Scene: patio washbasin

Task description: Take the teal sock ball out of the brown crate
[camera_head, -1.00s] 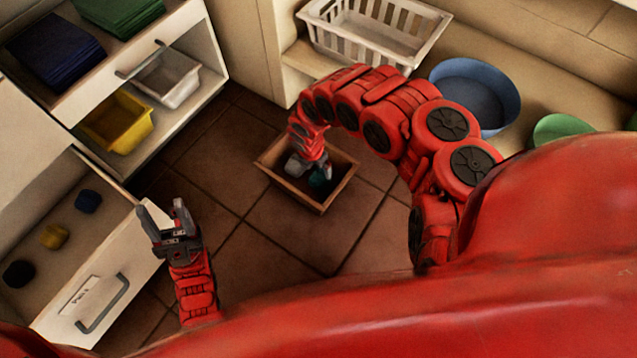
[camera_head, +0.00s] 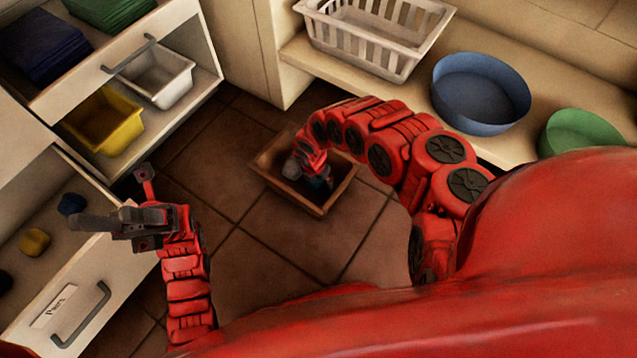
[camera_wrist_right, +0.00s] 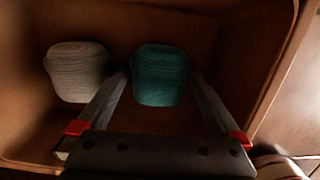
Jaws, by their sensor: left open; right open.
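The brown crate (camera_head: 322,207) stands on the tiled floor in the head view, and its inside fills the right wrist view (camera_wrist_right: 225,50). The teal sock ball (camera_wrist_right: 160,75) lies in the crate, ahead of and between the fingers of my open right gripper (camera_wrist_right: 162,98). In the head view my right gripper (camera_head: 318,180) reaches down into the crate and mostly hides the teal ball. A grey-white sock ball (camera_wrist_right: 76,72) lies to its left in the crate. My left gripper (camera_head: 115,205) is open and empty by the open drawer.
A yellow bin (camera_head: 105,120) and a white bin (camera_head: 158,78) sit on a shelf. A white basket (camera_head: 375,40) and blue basin (camera_head: 480,95) stand on the bench.

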